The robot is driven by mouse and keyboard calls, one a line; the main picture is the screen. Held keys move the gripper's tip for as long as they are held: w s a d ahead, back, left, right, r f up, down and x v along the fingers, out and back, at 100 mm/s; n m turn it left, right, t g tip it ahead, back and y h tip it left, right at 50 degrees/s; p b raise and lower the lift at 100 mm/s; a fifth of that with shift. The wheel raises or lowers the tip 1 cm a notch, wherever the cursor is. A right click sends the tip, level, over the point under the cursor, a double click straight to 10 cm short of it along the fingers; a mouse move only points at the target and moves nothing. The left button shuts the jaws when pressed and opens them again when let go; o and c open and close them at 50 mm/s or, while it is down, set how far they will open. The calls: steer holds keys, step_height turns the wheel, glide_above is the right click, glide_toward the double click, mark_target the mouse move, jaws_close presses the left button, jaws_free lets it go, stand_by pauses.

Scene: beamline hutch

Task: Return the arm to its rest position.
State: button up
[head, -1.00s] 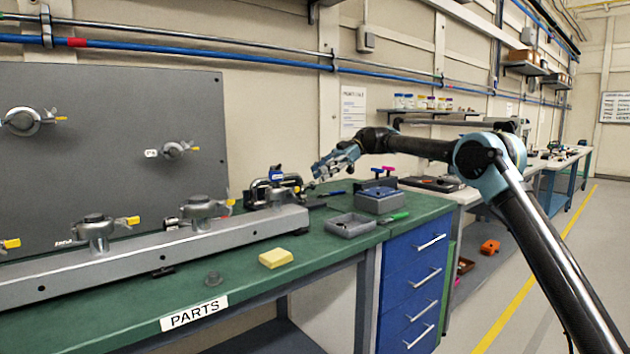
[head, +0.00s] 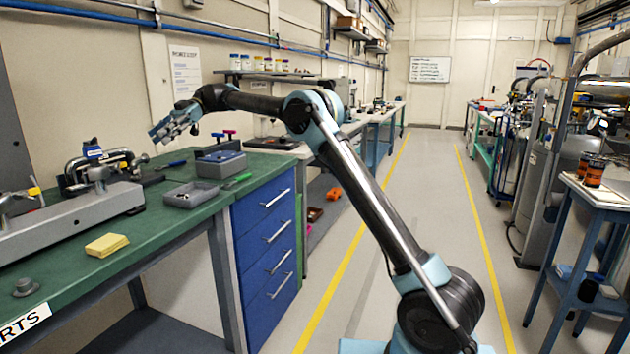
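My arm reaches from the lower right of the head view to the left, over the green workbench (head: 165,227). My gripper (head: 158,132) is at the end of the arm, above the back part of the bench, up and left of the grey-blue box. It looks clear of the bench top. Its fingers are small and seen from the side, so I cannot tell whether they are open or shut. I see nothing clearly held in it.
On the bench are a vise (head: 97,165), a yellow block (head: 107,244), a grey tray (head: 190,196) and a grey-blue box (head: 221,163). A shelf of jars (head: 262,72) hangs behind. A clear floor aisle (head: 432,200) lies right, with a blue stand (head: 592,196) beyond.

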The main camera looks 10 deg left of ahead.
steer(key=w+d+r+m+t+y, duration=0.1)
steer(key=w+d+m+t, duration=0.2)
steer(key=d, duration=0.7)
steer(key=w+d+r+m+t+y, duration=0.1)
steer(key=w+d+m, duration=0.4)
steer(key=d, duration=0.5)
steer(key=s+d+f+m+t, duration=0.2)
steer(key=d+m, duration=0.3)
steer(key=d, duration=0.6)
steer(key=s+d+f+m+t, duration=0.2)
steer(key=d+f+m+t, duration=0.15)
steer(key=d, duration=0.75)
steer(key=s+d+f+m+t+h, duration=0.15)
steer(key=s+d+f+m, duration=0.35)
steer(key=d, duration=0.5)
steer(key=s+d+f+m+t+h, duration=0.1)
steer(key=s+d+f+m+t, duration=0.15)
steer(key=s+d+f, duration=0.55)
steer(key=s+d+f+m+h, duration=0.1)
steer(key=s+d+f+m, duration=0.3)
steer(key=d+f, duration=0.4)
steer(key=s+d+f+m+t+h, duration=0.1)
steer(key=s+d+f+m, duration=0.3)
steer(key=d+f, duration=0.4)
steer(key=shift+s+d+h, duration=0.15)
steer(key=shift+s+h, duration=0.1)
steer(key=shift+h, duration=0.3)
steer(key=shift+t, duration=0.25)
